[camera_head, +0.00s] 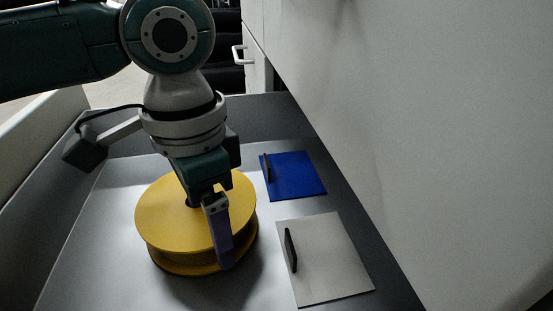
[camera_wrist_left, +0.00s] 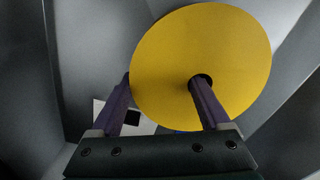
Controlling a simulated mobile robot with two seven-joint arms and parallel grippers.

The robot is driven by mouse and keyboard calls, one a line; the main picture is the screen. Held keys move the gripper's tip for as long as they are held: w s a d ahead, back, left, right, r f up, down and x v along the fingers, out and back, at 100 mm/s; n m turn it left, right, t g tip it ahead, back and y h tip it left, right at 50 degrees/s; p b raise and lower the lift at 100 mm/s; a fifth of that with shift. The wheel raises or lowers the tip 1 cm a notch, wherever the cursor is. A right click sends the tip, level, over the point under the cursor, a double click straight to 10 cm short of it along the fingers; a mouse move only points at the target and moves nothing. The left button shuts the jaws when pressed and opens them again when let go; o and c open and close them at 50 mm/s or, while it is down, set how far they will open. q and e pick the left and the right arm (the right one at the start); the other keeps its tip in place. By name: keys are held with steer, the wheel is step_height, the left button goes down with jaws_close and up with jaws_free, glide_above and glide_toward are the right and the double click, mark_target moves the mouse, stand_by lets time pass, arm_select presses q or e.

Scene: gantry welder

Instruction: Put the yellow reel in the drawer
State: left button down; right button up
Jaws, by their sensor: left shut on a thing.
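The yellow reel (camera_head: 170,218) is a thick spool with two round flanges, low over a grey surface (camera_head: 290,115). It fills the upper middle of the left wrist view (camera_wrist_left: 225,50). My left gripper (camera_head: 208,232) is shut on the reel: one purple finger goes into the hub hole and the other lies outside the rim. The left wrist view shows both fingers (camera_wrist_left: 162,82). Whether the reel touches the surface is unclear. My right gripper is not in view.
A blue plate (camera_head: 300,180) and a whitish plate (camera_head: 335,265), each with a dark upright piece, lie right of the reel. A large white panel (camera_head: 430,130) borders the right side. A pale raised wall (camera_head: 40,130) stands at left.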

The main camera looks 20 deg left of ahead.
arm_select(q)
steer(key=shift+f, duration=0.1)
jaws_free()
steer(key=shift+r, duration=0.25)
step_height(320, 180, up, 12)
steer(key=p, duration=0.6)
steer(key=shift+p, duration=0.3)
steer(key=shift+f, duration=0.1)
